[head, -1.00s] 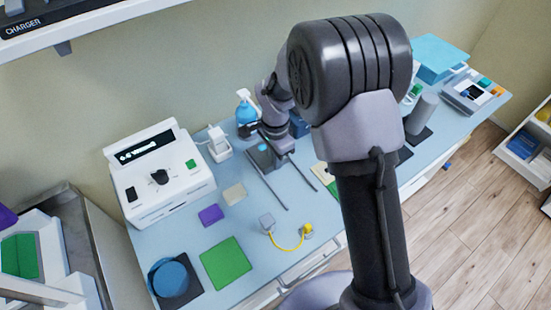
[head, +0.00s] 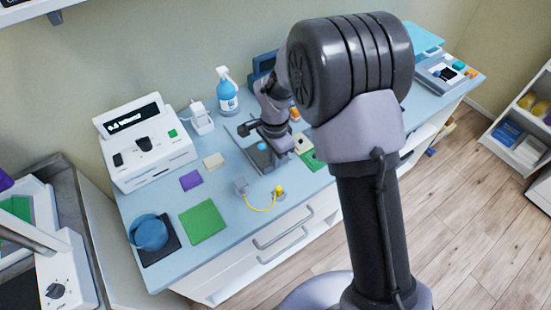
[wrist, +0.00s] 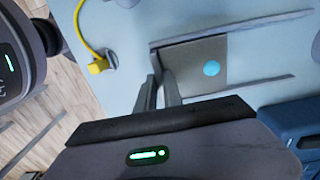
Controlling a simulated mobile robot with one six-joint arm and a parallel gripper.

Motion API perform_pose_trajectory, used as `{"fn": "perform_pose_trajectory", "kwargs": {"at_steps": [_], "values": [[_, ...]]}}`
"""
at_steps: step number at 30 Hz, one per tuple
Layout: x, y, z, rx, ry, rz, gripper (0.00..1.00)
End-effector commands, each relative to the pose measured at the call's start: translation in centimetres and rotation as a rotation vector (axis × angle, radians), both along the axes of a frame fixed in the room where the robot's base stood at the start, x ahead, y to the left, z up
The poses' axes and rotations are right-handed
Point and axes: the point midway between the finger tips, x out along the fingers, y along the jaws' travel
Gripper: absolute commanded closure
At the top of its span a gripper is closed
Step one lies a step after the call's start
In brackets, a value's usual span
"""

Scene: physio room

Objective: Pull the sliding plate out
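The sliding plate (wrist: 195,62) is a flat grey plate with a light blue dot. It lies between two thin rails (wrist: 262,24), at the end of them nearer the front of the bench. It also shows in the head view (head: 262,158), partly hidden by my arm. My gripper (wrist: 158,78) is at the plate's front edge, one finger on each side of an upright lip there, and looks closed on it. The wrist housing hides part of the near rail. In the head view my gripper's fingertips are hard to make out.
A grey block with a yellow cable (head: 262,207) lies close by on the bench. A green mat (head: 203,222), a purple pad (head: 191,180) and a white device (head: 145,143) are to the left. A blue spray bottle (head: 227,95) stands behind. Drawers with handles (head: 285,228) are below.

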Motion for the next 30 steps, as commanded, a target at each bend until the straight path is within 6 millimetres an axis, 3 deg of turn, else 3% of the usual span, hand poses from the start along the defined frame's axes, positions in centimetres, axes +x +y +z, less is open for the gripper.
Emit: {"fn": "perform_pose_trajectory", "kwargs": {"at_steps": [1,3,4,14,17,24,30], "values": [[0.0,0.0,-0.1,0.0,0.001,0.0,0.83],[0.0,0.0,-0.1,0.0,0.001,0.0,0.7],[0.0,0.0,-0.1,0.0,0.001,0.0,0.67],[0.0,0.0,0.4,0.001,-0.001,0.0,0.67],[0.1,0.0,2.6,0.001,-0.004,0.001,0.67],[0.1,0.1,10.9,0.002,-0.003,-0.001,0.67],[0.0,0.1,15.8,0.001,-0.002,-0.001,0.67]]}}
